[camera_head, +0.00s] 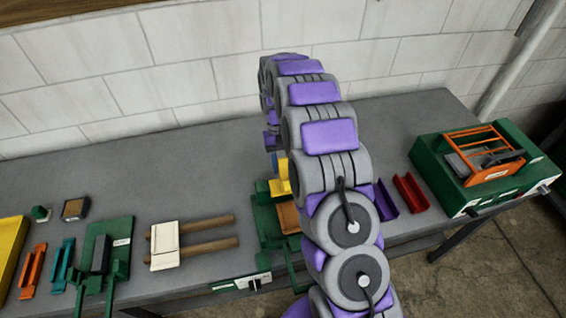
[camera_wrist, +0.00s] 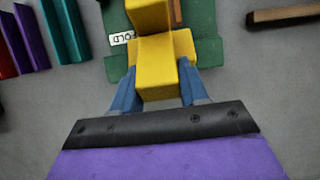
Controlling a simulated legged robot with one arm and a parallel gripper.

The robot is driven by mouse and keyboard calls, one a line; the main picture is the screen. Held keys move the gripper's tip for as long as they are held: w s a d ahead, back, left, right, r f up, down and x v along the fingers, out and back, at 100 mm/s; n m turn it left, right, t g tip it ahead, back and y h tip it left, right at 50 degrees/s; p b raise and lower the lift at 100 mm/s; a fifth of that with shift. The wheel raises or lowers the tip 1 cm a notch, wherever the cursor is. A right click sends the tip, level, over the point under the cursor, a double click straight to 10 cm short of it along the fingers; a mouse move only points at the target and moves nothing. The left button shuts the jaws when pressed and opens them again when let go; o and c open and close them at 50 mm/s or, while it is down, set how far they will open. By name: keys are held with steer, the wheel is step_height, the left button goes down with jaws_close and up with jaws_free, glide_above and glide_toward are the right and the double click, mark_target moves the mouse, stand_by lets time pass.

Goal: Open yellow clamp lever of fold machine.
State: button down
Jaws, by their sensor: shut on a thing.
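The green fold machine (camera_head: 268,222) stands on the grey bench, partly hidden behind my purple and grey arm in the head view. Its yellow clamp lever (camera_head: 281,176) shows just left of the arm. In the wrist view the yellow lever (camera_wrist: 160,72) fills the middle, above the green base (camera_wrist: 206,66) with its "OLD" label part. My gripper (camera_wrist: 160,85) has a blue finger on each side of the lever's yellow block and is shut on it. In the head view the fingers are mostly hidden by the arm.
Purple (camera_head: 385,200) and red (camera_head: 411,193) channel pieces lie right of my arm, before a green machine with an orange frame (camera_head: 482,152). To the left are a cream block with wooden handles (camera_head: 190,241) and another green tool (camera_head: 104,260). A block wall stands behind.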

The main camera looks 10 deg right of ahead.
steer(key=shift+s+f, duration=0.15)
steer(key=shift+f, duration=0.1)
steer(key=c, duration=0.7)
jaws_free()
steer(key=shift+o, duration=0.2)
steer(key=shift+r, duration=0.15)
steer(key=shift+w+r, duration=0.3)
steer(key=shift+w, duration=0.05)
steer(key=p+v, duration=1)
steer(key=v, duration=0.6)
steer(key=shift+r, duration=0.25)
steer(key=shift+w+a, duration=0.1)
steer(key=shift+w, duration=0.05)
steer(key=shift+c, duration=0.2)
